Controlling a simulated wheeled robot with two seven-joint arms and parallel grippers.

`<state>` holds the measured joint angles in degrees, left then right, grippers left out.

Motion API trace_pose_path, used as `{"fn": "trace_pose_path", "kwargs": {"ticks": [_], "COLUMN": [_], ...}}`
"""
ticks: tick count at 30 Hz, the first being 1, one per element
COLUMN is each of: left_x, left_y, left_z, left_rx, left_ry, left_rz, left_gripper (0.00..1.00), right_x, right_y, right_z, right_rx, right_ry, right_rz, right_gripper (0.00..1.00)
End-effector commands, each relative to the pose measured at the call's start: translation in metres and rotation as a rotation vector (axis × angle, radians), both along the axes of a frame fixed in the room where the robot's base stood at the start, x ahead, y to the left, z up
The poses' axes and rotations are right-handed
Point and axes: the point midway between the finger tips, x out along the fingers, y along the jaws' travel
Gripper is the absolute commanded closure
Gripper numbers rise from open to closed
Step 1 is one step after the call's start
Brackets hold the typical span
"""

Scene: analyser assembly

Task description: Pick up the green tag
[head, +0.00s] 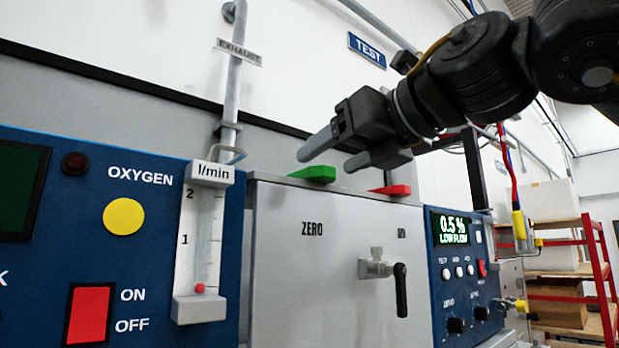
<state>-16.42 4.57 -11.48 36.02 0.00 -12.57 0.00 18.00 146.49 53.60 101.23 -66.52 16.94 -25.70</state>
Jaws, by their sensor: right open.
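The green tag (314,173) lies on top of the grey cabinet (290,215), near its front edge. A red tag (391,190) lies on the same top, farther right. My right gripper (333,157) reaches in from the upper right and is open. One fingertip shows just above the green tag and the other lies between the two tags, near the cabinet top. I cannot tell whether a finger touches the green tag. Nothing shows between the fingers. My left gripper is not in view.
A black-handled valve (385,272) sticks out of the cabinet front. A blue oxygen panel (60,230) with a flow meter (203,240) stands at left, a blue display panel (460,270) at right. A grey pipe (233,80) rises behind. Red shelving (600,270) stands far right.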

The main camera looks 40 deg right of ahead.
Motion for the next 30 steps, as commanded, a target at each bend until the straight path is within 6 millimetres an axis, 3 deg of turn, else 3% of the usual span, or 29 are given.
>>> {"fn": "trace_pose_path", "kwargs": {"ticks": [9, 18, 27, 30], "left_x": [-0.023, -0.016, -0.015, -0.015], "left_y": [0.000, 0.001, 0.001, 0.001], "left_z": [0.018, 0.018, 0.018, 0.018], "left_rx": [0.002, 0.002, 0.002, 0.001], "left_ry": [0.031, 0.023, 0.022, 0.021], "left_rz": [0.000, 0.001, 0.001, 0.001], "left_gripper": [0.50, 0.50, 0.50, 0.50], "right_x": [0.043, 0.047, 0.047, 0.047], "right_y": [-0.005, -0.005, -0.005, -0.005], "right_z": [-0.005, -0.008, -0.008, -0.008], "right_rx": [0.000, 0.000, 0.000, 0.000], "right_ry": [0.004, 0.000, 0.000, 0.000], "right_rz": [0.002, 0.001, 0.001, 0.001], "right_gripper": [0.33, 0.33, 0.72, 0.81]}}
